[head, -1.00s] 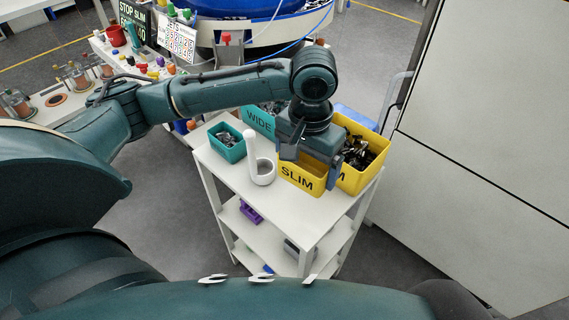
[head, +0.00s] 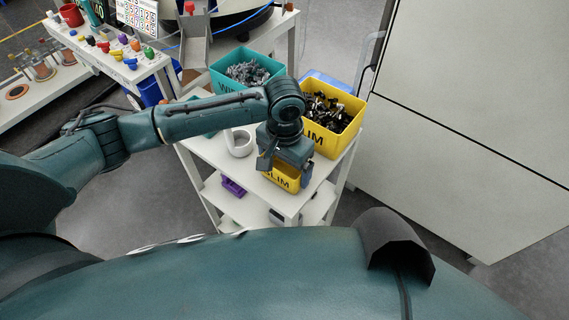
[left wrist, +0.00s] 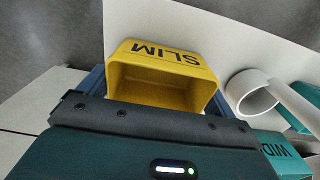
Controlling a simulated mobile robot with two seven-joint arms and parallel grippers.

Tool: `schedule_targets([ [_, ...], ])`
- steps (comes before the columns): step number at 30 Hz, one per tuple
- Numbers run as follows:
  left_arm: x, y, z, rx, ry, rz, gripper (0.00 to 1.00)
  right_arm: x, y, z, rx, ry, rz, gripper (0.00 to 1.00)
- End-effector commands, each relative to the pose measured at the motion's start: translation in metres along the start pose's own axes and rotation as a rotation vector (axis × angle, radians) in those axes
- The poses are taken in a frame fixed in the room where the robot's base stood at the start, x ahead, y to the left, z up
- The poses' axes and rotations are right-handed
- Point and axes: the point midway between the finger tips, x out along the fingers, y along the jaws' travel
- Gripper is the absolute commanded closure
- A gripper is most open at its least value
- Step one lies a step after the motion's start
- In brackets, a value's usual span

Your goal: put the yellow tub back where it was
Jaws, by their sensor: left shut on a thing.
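The yellow tub (head: 283,181), small and marked SLIM, is at the front part of the white cart's top. My left gripper (head: 287,166) is shut on it from above. In the left wrist view the tub (left wrist: 165,80) looks empty, with a finger (left wrist: 95,80) at one side of it. I cannot tell whether its base touches the cart. A larger yellow bin (head: 325,138) with dark connectors stands behind it to the right. My right gripper is not in view.
The white cart top (head: 218,158) also bears a white round holder (head: 240,146) left of the tub and a teal WIDE bin (head: 222,82) with grey parts at the back. My left arm partly hides a small teal box. A tall pale cabinet (head: 470,110) stands to the right.

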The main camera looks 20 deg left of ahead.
Motion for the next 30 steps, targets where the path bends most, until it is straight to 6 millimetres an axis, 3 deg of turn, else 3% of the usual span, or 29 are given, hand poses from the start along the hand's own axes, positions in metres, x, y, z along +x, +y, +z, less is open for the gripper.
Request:
schedule_targets([
  [10,0.002,0.0,0.0,0.0,0.0,0.0,0.33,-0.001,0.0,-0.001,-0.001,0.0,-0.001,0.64],
  [11,0.003,0.0,0.0,0.0,0.0,0.0,0.08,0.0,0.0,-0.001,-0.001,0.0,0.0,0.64],
  [14,0.003,0.0,0.0,0.0,0.0,0.0,0.0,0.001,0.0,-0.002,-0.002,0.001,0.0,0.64],
  [23,-0.001,0.0,0.0,0.001,0.002,0.0,0.0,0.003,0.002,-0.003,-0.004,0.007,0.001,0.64],
  [30,-0.043,0.001,-0.001,0.0,0.004,0.002,0.0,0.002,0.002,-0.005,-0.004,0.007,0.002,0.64],
])
